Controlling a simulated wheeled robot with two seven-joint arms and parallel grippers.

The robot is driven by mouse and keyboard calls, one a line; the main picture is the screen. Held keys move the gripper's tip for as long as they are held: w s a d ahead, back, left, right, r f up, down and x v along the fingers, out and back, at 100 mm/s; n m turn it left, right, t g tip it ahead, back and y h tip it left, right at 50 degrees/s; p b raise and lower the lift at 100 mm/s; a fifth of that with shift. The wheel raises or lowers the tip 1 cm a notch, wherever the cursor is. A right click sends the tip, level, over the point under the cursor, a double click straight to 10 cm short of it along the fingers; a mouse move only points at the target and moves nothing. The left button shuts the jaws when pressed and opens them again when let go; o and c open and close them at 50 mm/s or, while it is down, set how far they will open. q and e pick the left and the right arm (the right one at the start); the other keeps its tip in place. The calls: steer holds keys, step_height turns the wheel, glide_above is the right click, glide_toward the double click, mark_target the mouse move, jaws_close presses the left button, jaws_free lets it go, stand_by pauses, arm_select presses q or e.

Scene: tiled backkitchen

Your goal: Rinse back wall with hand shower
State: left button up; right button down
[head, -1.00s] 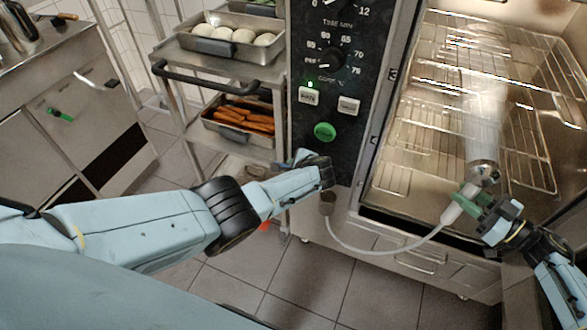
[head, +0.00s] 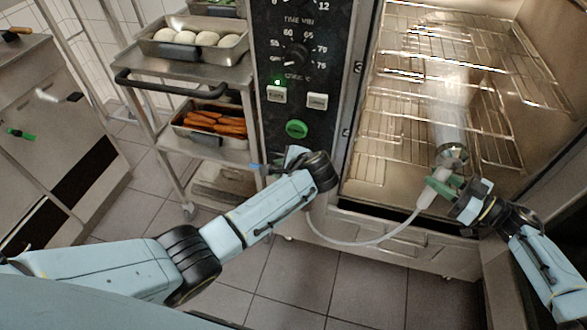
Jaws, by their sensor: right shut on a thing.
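My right gripper (head: 437,185) is shut on the hand shower (head: 428,197), in front of the open oven at the right. The round metal shower head (head: 452,155) faces into the oven chamber, and a pale, blurred spray runs from it toward the back wall (head: 420,88). Wire racks partly cover that wall. A pale hose (head: 365,243) hangs in a curve from the shower handle to below the control panel. My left gripper (head: 268,166) is by the lower part of the control panel; its jaws are too hidden to read.
The control panel (head: 298,65) has knobs, a lit green lamp and a green button (head: 297,128). Wire racks (head: 480,45) fill the chamber. A trolley (head: 195,75) at the left bears a dough tray (head: 160,47) and a carrot tray (head: 185,130). The tiled floor (head: 300,275) is open below.

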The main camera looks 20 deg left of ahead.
arm_select(q)
steer(key=shift+s+d+r, duration=0.35)
steer(key=shift+r, duration=0.1)
steer(key=shift+f, duration=0.1)
arm_select(e)
steer(key=shift+d, duration=0.1)
